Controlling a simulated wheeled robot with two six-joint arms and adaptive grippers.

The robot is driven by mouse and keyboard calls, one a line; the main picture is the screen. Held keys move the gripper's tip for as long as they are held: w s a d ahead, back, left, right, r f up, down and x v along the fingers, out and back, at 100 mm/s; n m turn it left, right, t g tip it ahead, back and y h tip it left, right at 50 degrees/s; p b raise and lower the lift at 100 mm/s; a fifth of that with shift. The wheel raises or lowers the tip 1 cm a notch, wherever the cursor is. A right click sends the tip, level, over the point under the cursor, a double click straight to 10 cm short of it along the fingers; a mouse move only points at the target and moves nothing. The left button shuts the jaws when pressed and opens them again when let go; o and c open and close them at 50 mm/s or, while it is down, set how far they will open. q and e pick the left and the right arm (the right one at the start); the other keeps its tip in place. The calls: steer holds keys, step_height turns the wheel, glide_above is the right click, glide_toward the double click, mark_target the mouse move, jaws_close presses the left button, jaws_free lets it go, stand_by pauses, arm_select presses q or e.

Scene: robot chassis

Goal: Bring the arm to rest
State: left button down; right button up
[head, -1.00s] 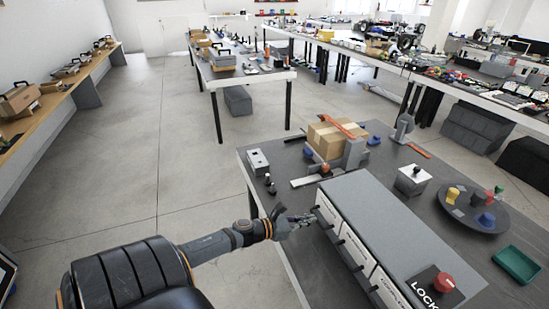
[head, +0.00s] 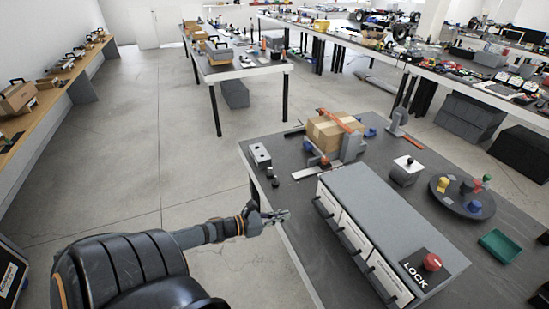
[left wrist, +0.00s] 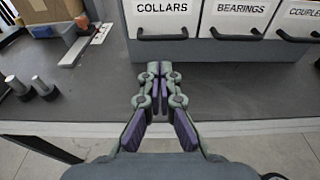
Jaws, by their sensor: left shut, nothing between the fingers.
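My left arm comes in from the lower left in the head view. Its gripper (head: 277,216) is at the left edge of the dark workbench (head: 297,262), a little left of the grey drawer cabinet (head: 385,215). In the left wrist view the gripper's fingers (left wrist: 160,72) are together and empty, pointing toward the drawer fronts. The drawers labelled COLLARS (left wrist: 162,18) and BEARINGS (left wrist: 237,18) look shut, with dark handles. The fingers look apart from the handles. My right gripper is not in view.
A cardboard box (head: 325,133) sits at the back of the bench. A red LOCK button (head: 432,262) is on the cabinet's near end. A round dark tray with coloured pieces (head: 440,200) and a green tray (head: 499,246) lie to the right. Open floor (head: 120,190) lies left of the bench.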

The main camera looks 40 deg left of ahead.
arm_select(q)
steer(key=v, duration=0.2)
steer(key=shift+s+p, duration=0.3)
steer(key=shift+s, duration=0.05)
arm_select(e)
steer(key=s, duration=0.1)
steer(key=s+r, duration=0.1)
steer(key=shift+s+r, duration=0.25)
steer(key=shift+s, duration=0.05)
arm_select(q)
steer(key=shift+r, duration=0.1)
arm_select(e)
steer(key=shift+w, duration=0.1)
